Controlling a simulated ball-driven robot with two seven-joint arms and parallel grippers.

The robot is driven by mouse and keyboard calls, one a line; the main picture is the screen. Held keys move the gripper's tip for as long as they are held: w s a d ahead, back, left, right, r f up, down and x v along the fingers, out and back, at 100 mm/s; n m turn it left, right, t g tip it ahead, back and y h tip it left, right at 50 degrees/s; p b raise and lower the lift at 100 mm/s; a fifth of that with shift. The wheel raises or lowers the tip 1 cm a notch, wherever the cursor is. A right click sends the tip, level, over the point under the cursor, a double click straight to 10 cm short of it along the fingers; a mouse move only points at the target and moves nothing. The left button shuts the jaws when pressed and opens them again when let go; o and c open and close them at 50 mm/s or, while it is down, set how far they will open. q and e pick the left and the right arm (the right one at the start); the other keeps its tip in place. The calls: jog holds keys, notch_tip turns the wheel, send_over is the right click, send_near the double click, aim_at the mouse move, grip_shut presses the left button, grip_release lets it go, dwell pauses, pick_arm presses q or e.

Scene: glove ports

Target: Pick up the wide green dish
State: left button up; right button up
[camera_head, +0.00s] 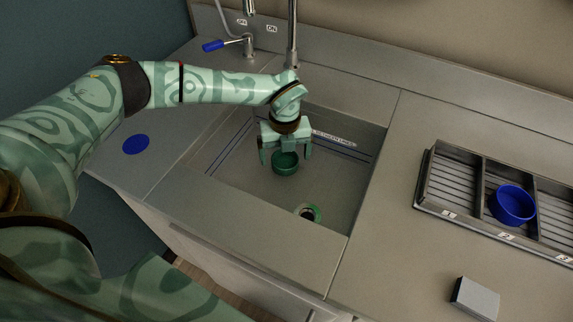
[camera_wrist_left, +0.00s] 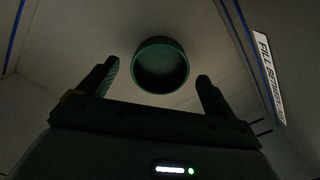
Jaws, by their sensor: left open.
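The wide green dish (camera_head: 286,164) is a round, dark green bowl on the floor of the sunken basin (camera_head: 330,195). In the left wrist view the dish (camera_wrist_left: 160,65) lies ahead of the fingertips, centred between them. My left gripper (camera_head: 285,153) points down into the basin above the dish, and its fingers partly cover the dish's back. In the wrist view the left gripper (camera_wrist_left: 156,82) is open, with nothing between its fingers. I cannot tell whether the fingertips touch the rim. My right gripper is not in view.
A green-rimmed round drain or ring (camera_head: 309,213) lies nearer in the basin. A compartment tray (camera_head: 432,165) at right holds a blue dish (camera_head: 513,205) in compartment 2. A grey block (camera_head: 475,298) lies at front right. A tap (camera_head: 292,40) stands behind; a blue disc (camera_head: 136,144) lies left.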

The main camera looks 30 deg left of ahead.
pick_arm(q)
jog(key=shift+f, duration=0.6)
jog(key=shift+r, duration=0.15)
jog(key=c, duration=1.1)
jog(key=shift+o, duration=0.2)
